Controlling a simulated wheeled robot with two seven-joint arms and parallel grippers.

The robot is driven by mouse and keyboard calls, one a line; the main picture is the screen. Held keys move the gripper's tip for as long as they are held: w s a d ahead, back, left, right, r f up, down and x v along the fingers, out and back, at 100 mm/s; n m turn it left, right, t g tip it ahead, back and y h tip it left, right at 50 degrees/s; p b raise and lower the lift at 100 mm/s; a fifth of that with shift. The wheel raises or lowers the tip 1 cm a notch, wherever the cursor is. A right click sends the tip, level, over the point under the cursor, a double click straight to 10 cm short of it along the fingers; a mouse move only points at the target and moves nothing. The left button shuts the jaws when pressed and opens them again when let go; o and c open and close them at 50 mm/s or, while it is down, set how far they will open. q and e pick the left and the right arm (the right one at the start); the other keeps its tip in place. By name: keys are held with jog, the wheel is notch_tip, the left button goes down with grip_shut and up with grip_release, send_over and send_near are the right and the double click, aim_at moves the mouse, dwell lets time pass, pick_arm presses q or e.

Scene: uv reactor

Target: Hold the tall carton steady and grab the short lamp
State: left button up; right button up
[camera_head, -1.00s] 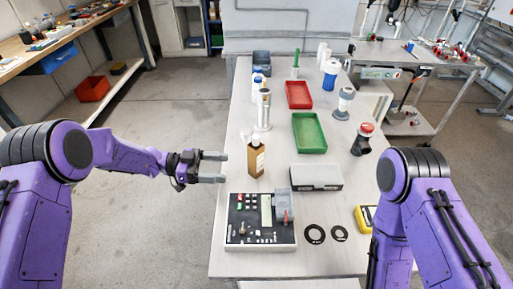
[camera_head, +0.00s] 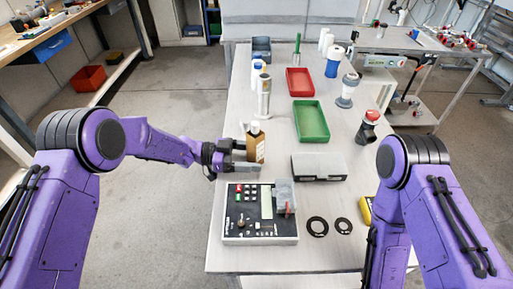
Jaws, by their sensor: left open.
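A tall brown carton (camera_head: 257,147) with a white label stands upright near the table's left edge. A pale piece shows at its top; I cannot tell whether this is the short lamp. My left gripper (camera_head: 242,157) is open, with its fingertips at the carton's left side. One finger is toward the far side and one toward the near side. I cannot tell whether they touch it. A tall silver and white cylinder (camera_head: 264,98) stands behind the carton. My right arm comes in at the right, but its gripper is out of view.
A control box (camera_head: 234,228) with buttons lies in front of the carton. A grey-white case (camera_head: 319,167) is to its right, with two black rings (camera_head: 317,227) nearer. Green (camera_head: 310,121) and red (camera_head: 299,82) trays, a red-topped part (camera_head: 367,128) and white-blue housings stand farther back.

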pick_arm(q)
jog(key=shift+s+d, duration=0.1)
jog(key=c, duration=0.7)
